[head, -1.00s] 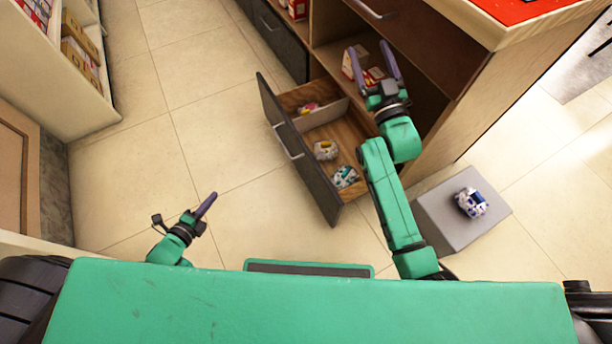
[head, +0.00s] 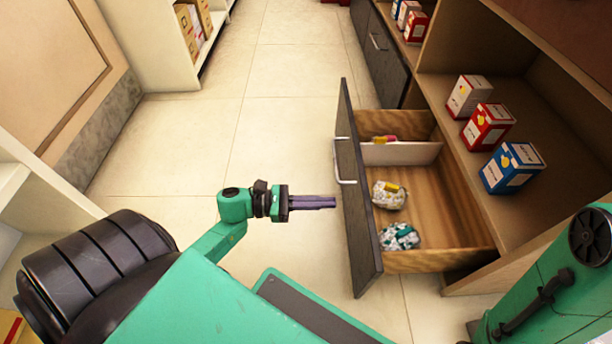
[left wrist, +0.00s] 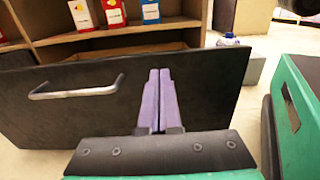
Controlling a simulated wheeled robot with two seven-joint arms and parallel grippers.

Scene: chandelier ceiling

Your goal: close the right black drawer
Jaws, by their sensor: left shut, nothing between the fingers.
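The black drawer (head: 356,200) is pulled out of the wooden cabinet, with its dark front facing left in the head view. Its silver handle (head: 341,165) is on the front. My left gripper (head: 333,202) is shut and empty, its purple fingers pointing at the drawer front below the handle. The left wrist view also shows the drawer front (left wrist: 60,117) close ahead, with the shut fingers (left wrist: 160,75) to the right of the handle (left wrist: 75,92). Whether the fingertips touch the front I cannot tell. My right gripper is out of view; a green link of my right arm shows at lower right.
Inside the drawer are a whitish packet (head: 389,195) and a green-white packet (head: 399,237), with a divider (head: 400,153) behind. Red (head: 488,126) and blue (head: 512,167) boxes stand on the shelf above. Another dark drawer (head: 382,60) is farther back, shut. Floor left of the drawer is clear.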

